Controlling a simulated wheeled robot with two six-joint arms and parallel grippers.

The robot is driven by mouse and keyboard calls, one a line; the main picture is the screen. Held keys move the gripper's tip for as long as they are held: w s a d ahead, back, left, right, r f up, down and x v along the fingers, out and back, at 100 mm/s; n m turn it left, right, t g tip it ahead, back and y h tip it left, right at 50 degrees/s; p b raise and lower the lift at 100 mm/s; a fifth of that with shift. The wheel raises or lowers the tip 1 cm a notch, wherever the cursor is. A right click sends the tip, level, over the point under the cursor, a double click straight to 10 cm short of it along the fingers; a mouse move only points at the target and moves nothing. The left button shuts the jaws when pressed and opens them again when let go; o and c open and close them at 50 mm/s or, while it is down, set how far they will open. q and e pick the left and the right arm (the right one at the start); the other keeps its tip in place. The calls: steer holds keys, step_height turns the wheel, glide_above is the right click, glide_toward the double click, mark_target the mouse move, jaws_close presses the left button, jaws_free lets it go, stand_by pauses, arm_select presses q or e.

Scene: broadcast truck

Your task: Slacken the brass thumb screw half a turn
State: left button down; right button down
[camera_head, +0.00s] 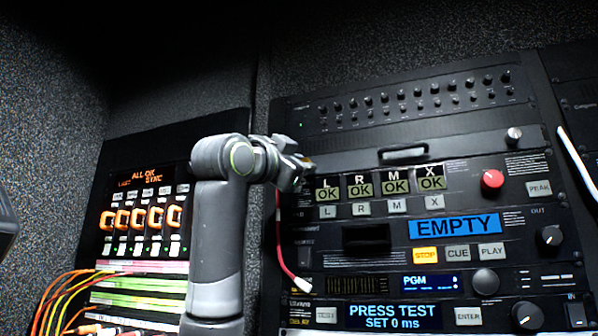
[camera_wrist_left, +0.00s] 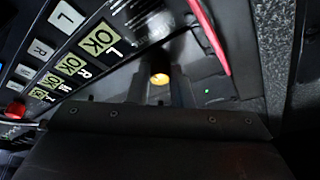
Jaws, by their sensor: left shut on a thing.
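The brass thumb screw (camera_wrist_left: 159,79) shows in the left wrist view as a small round brass-coloured end between my two dark fingers. My left gripper (camera_wrist_left: 159,88) is shut on it. In the head view my left gripper (camera_head: 302,168) reaches the left edge of the right-hand rack, just beside the L display. The gripper hides the screw there. My right gripper is not in view.
To the right are OK displays (camera_head: 395,187), a red knob (camera_head: 492,180) and the EMPTY screen (camera_head: 453,227). Coloured cables (camera_head: 70,290) loop at the lower left.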

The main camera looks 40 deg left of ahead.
arm_select(q)
steer(key=n+g+y+b, duration=0.1)
steer(key=n+y, duration=0.2)
steer(key=n, duration=0.5)
steer(key=d+n+g+y+b, duration=0.1)
steer(key=n+y, duration=0.3)
steer(key=n, duration=0.5)
steer(key=n+g+y+b, duration=0.1)
steer(key=n+g+y, duration=0.1)
steer(key=n, duration=0.7)
steer(key=shift+w+d+r+y, duration=0.15)
steer(key=shift+r+y, duration=0.1)
steer(key=shift+y, duration=0.65)
steer(key=n+g, duration=0.1)
steer(key=n, duration=0.1)
steer(key=n+p, duration=0.1)
steer(key=n, duration=0.2)
steer(key=shift+r+g+p, duration=0.2)
steer(key=shift+g+p, duration=0.1)
steer(key=shift+g, duration=0.1)
steer(key=n+g+h+p, duration=0.1)
steer(key=n+p, duration=0.1)
steer(key=n, duration=0.2)
steer(key=shift+r, duration=0.15)
steer(key=n+g+h+p, duration=0.1)
steer(key=n+h+p, duration=0.1)
steer(key=n, duration=0.2)
steer(key=c, duration=1.3)
jaws_free()
